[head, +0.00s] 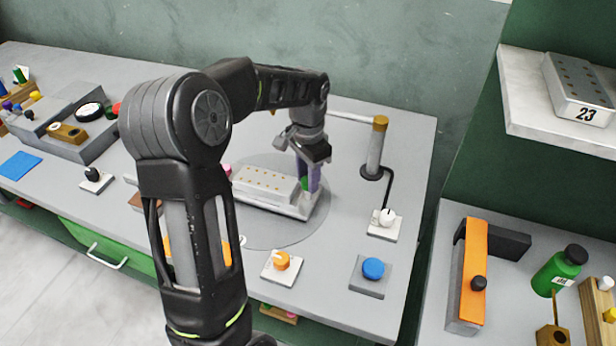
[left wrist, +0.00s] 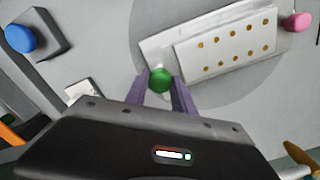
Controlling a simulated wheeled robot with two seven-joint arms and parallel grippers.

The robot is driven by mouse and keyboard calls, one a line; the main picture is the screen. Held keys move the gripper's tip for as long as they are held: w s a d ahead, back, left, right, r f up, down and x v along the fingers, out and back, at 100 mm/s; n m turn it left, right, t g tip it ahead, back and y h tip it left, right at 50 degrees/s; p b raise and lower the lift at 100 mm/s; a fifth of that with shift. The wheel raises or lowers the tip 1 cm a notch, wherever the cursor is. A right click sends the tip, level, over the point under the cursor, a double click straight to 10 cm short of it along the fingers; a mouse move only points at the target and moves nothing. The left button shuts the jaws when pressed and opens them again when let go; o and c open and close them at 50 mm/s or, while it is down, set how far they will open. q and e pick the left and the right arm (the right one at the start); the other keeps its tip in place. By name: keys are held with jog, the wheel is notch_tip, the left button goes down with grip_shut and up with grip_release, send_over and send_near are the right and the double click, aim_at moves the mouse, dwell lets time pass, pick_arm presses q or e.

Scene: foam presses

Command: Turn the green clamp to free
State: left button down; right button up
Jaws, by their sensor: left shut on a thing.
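The green clamp (left wrist: 160,80) shows as a round green knob at the end of the mould block (left wrist: 228,40), with a pale tab beside it. My left gripper (left wrist: 163,88) is over it from above, its two purple fingers on either side of the knob and shut on it. In the head view my left gripper (head: 309,182) reaches down at the right end of the block (head: 266,184), and the fingers mostly hide the clamp. The way the clamp is turned cannot be told. My right gripper is not in view.
The block sits on a round grey turntable (head: 285,237). Around it are an orange knob (head: 282,261), a blue button (head: 373,268), a white knob (head: 387,217), a post with a brass top (head: 377,145) and a pink knob (left wrist: 297,22). A shelf with block 23 (head: 580,90) is at right.

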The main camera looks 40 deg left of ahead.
pick_arm(q)
jog(key=c, duration=1.1)
grip_release()
jog(key=shift+o, duration=0.2)
jog(key=shift+r, duration=0.1)
notch_tip(320, 180, up, 8)
jog(key=shift+f+b, duration=0.15)
jog(key=shift+b, duration=0.4)
